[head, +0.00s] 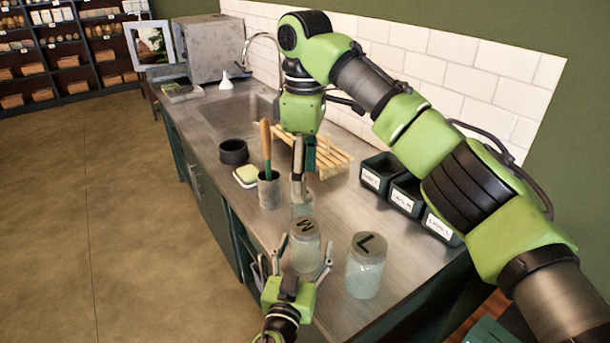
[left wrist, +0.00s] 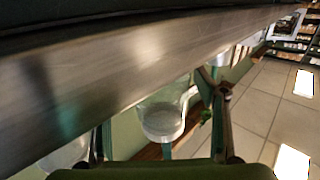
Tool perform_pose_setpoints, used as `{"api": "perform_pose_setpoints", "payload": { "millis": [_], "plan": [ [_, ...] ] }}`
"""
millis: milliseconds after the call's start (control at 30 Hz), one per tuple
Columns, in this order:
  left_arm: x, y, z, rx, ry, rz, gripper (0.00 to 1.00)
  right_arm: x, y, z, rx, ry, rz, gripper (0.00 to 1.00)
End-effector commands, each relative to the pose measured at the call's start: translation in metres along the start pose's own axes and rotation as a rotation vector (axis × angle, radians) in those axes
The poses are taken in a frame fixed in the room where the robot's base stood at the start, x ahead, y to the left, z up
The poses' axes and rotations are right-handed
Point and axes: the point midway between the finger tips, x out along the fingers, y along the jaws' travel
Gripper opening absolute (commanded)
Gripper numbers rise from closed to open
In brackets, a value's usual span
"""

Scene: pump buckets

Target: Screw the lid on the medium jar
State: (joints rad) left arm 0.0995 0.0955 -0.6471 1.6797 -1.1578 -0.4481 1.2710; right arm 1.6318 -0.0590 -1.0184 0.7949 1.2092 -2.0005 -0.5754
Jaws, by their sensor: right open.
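The medium jar (head: 305,256) is clear glass and stands upright on the steel counter. Its grey lid (head: 305,228), marked M, sits on its mouth; I cannot tell how tight it is. My left gripper (head: 298,262) is open, with its fingers spread on either side of this jar. In the left wrist view a glass jar (left wrist: 162,120) shows between the fingers, with gaps on both sides. My right gripper (head: 299,196) is open and points down at a small glass jar (head: 302,209) behind the medium one. It partly hides that jar's top.
The lidded large jar (head: 366,274), marked L, stands right of the medium jar. Labelled dark bins (head: 407,196) line the wall. A cup with a wooden-handled tool (head: 269,192), a sponge (head: 246,175), a dark bowl (head: 234,151) and a wooden rack (head: 328,158) stand behind.

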Motion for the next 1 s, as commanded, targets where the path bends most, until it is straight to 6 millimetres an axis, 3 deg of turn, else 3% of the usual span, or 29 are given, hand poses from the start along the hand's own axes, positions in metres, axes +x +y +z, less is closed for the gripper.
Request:
{"api": "perform_pose_setpoints", "payload": {
  "millis": [433, 800, 1000],
  "plan": [
    [-0.009, 0.000, 0.001, -0.001, -0.002, 0.000, 0.66, 0.000, 0.000, 0.000, 0.000, 0.000, 0.000, 0.63],
    [-0.080, 0.000, 0.002, -0.003, -0.005, 0.000, 0.66, 0.000, 0.000, 0.000, 0.000, 0.000, 0.000, 0.63],
    [-0.108, 0.000, 0.001, -0.001, -0.002, 0.000, 0.66, 0.000, 0.000, 0.000, 0.000, 0.000, 0.000, 0.63]
  ]
}}
